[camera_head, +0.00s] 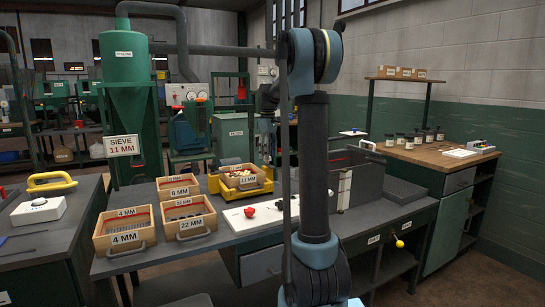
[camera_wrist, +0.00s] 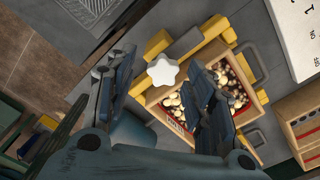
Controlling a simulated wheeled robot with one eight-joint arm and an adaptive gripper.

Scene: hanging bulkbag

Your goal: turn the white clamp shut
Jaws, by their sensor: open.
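The white clamp (camera_wrist: 162,71) is a star-shaped knob on a yellow frame (camera_wrist: 215,27), seen from above in the wrist view. My gripper (camera_wrist: 163,76) is open, with one dark finger on each side of the knob in the picture. I see no contact with it, and its height above the knob is hard to judge. A wooden sieve box (camera_wrist: 258,98) with pale and dark pieces sits beside the knob in the frame. In the head view this yellow frame (camera_head: 262,188) stands on the bench; the knob cannot be made out there, and my arm covers part of the bench.
Several wooden sieve boxes, one marked 4 MM (camera_head: 125,238) and one marked 22 MM (camera_head: 190,225), stand left of the frame. A white board (camera_head: 262,213) with a red knob (camera_head: 250,211) lies on the bench. A grey walled bin (camera_head: 352,165) stands to the right.

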